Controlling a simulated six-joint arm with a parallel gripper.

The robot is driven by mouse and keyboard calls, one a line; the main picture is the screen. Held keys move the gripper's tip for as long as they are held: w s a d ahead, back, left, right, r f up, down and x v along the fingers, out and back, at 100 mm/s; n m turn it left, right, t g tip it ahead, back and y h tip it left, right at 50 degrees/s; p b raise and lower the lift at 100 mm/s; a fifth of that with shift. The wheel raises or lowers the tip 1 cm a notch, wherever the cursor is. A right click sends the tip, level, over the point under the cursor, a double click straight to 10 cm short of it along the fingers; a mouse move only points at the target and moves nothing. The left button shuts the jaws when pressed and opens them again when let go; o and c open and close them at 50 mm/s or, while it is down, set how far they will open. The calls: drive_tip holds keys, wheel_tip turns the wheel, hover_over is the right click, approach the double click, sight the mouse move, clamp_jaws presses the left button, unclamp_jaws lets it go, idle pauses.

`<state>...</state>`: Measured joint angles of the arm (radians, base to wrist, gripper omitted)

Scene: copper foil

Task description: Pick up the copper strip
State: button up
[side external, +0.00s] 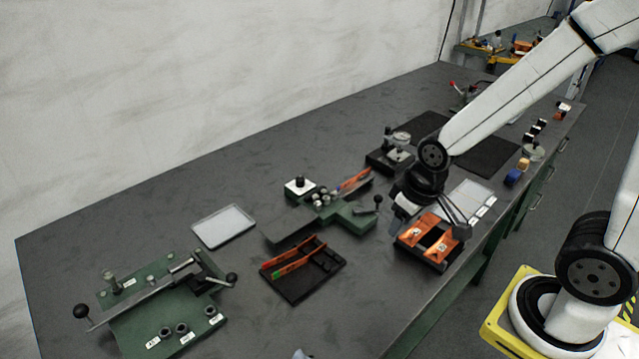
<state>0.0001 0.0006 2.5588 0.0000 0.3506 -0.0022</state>
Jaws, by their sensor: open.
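I cannot tell for sure which one is the copper strip. My gripper (432,222) is open, to the right of both. It points down over a black holder with orange parts (428,240). The gripper partly covers that holder, and I cannot tell whether they touch. Nothing shows clearly between the fingers.
A green fixture with a lever (345,212) stands behind the black tray. A green plate with a long-handled tool (165,305) is at the front left. A pale flat tray (223,226) lies left of centre. Small gauges (398,150) stand behind my gripper. The bench's left back is clear.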

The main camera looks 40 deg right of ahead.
drive_tip(key=w+d+n+g, duration=0.1)
drive_tip(key=w+d+n, duration=0.25)
drive_tip(key=w, duration=0.45)
drive_tip(key=w+d+n, duration=0.2)
drive_tip(key=w+n, duration=0.3)
drive_tip(key=w, duration=0.2)
drive_tip(key=n+g, duration=0.1)
drive_tip(key=n, duration=0.8)
hover_over(346, 184)
wheel_tip(346, 184, down, 4)
drive_tip(key=shift+a+f, duration=0.15)
drive_tip(key=shift+f, duration=0.05)
drive_tip(key=shift+n+g, duration=0.25)
drive_tip(key=shift+g, duration=0.05)
drive_tip(key=shift+w+f, duration=0.1)
drive_tip(key=shift+f, duration=4)
clamp_jaws()
